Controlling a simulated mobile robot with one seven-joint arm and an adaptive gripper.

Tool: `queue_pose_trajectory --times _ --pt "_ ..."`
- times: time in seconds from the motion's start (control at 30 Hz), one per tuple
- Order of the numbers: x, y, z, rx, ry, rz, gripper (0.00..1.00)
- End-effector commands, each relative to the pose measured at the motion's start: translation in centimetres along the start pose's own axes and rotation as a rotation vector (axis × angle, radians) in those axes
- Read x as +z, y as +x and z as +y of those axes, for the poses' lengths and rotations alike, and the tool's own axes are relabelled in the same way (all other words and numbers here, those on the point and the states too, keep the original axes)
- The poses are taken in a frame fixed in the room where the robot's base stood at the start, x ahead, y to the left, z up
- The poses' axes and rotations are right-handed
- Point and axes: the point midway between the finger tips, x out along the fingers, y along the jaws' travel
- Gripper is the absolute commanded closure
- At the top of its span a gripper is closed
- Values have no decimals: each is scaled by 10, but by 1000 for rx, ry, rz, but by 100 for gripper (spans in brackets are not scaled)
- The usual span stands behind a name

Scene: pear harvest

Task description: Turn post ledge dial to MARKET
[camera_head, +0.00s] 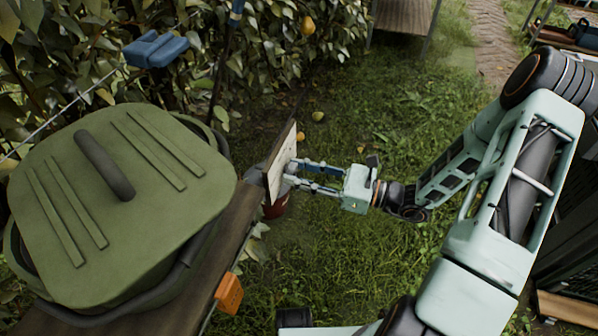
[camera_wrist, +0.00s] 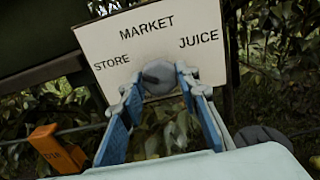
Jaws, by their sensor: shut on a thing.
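The dial board (camera_wrist: 205,60) is an off-white plate lettered STORE at left, MARKET at top and JUICE at right in the wrist view. It shows nearly edge-on in the head view (camera_head: 276,172), at the end of the wooden ledge (camera_head: 225,225). The grey round dial (camera_wrist: 160,76) sits low in the middle of the plate. My gripper (camera_wrist: 158,84) has its two blue-and-grey fingers on either side of the dial and is shut on it. In the head view my gripper (camera_head: 290,174) reaches the board from the right. Which word the dial points to is unclear.
A large green lidded box (camera_head: 120,200) stands on the ledge to the left. An orange tag (camera_head: 229,293) hangs on the ledge edge. A reddish pot (camera_head: 276,206) is below the board. Leafy hedge lies behind; open grass (camera_head: 340,260) lies below my arm.

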Motion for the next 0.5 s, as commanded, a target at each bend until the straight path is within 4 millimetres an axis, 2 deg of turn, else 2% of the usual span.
queue_pose_trajectory --times 0.27,0.5 --pt "2 0 0 0 37 0 95" --pt "4 0 1 0 171 0 95"
